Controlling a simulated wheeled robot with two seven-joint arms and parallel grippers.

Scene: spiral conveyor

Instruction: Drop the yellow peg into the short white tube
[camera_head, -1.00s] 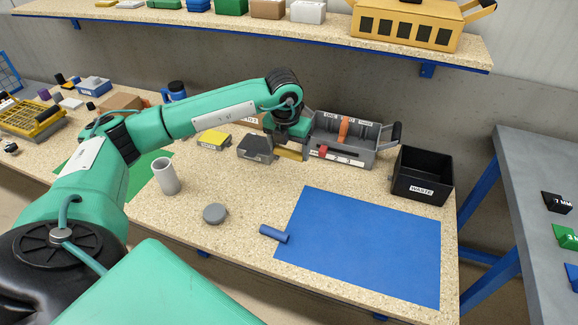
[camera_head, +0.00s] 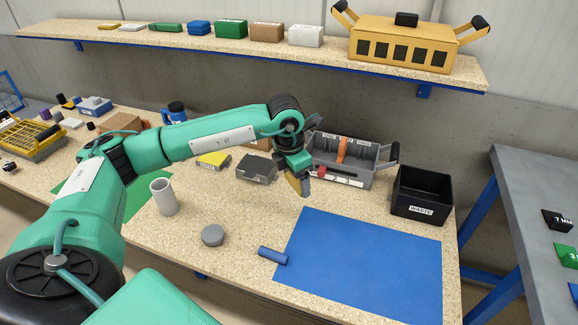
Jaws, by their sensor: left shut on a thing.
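My left gripper (camera_head: 305,177) is in front of the grey compartment box, above the bench. It is shut on the yellow peg (camera_head: 294,184), which hangs tilted below the fingers and is partly hidden by them. The short white tube (camera_head: 164,197) stands upright with its open end up, on the left part of the bench by the green mat. The gripper is well to the right of the tube and apart from it. My right gripper is not in view.
A grey round cap (camera_head: 212,235) and a blue cylinder (camera_head: 272,255) lie in front. A grey box (camera_head: 256,169) and a yellow box (camera_head: 213,160) stand behind. The grey compartment box (camera_head: 352,172) and black waste bin (camera_head: 422,194) are right. The blue mat (camera_head: 360,262) is clear.

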